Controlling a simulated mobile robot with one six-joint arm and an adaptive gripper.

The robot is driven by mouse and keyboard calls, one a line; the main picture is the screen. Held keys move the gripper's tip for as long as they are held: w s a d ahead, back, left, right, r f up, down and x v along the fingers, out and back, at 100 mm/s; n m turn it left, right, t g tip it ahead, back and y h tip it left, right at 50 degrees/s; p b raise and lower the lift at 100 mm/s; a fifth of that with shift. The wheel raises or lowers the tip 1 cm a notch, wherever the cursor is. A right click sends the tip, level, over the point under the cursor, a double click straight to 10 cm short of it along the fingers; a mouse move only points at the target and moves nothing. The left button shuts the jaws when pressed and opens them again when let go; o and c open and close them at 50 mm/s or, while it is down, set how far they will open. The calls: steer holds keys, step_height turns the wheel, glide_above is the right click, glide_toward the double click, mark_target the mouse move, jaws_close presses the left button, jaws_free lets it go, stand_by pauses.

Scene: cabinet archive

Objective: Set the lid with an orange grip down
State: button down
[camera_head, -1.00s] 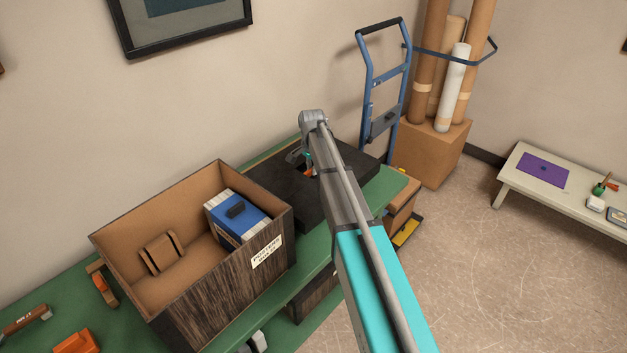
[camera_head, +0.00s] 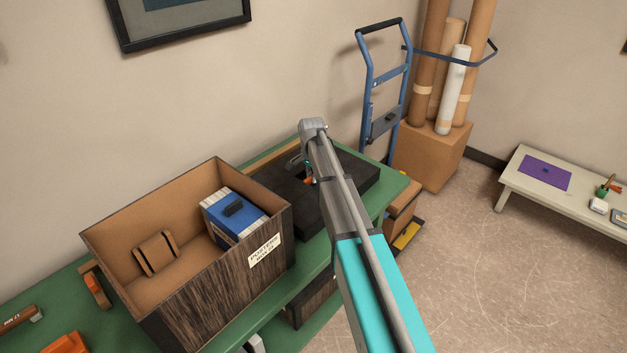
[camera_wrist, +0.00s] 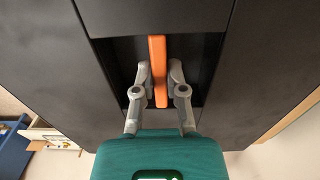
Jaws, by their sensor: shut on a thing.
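The lid (camera_head: 348,187) is a wide, flat black slab, seen over the green table top to the right of the wood-grain box. Its orange grip (camera_wrist: 158,72) is a narrow upright bar in a recess, clear in the wrist view. My gripper (camera_wrist: 160,78) is shut on the orange grip, one finger on each side. In the head view my gripper (camera_head: 305,168) is mostly hidden behind my arm. The lid looks about level and very near the table top. I cannot tell whether it touches it.
The open box (camera_head: 185,295) stands close to the lid's left and holds a blue case (camera_head: 236,214) and a brown piece (camera_head: 156,253). Green table (camera_head: 398,194) shows at the lid's right. A blue hand truck (camera_head: 385,85) stands behind. A wooden strip (camera_head: 272,158) lies at the wall.

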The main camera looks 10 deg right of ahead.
steer(key=shift+f, duration=0.15)
steer(key=c, duration=0.7)
jaws_free()
steer(key=shift+r, duration=0.2)
step_height(320, 180, up, 12)
steer(key=p, duration=1.2)
stand_by(0.4)
steer(key=s+n, duration=0.3)
steer(key=s, duration=0.7)
steer(key=s+n, duration=0.4)
steer(key=s, duration=0.6)
steer(key=s+n, duration=0.3)
steer(key=s, duration=0.7)
steer(key=shift+a+n, duration=0.2)
steer(key=shift+n, duration=0.2)
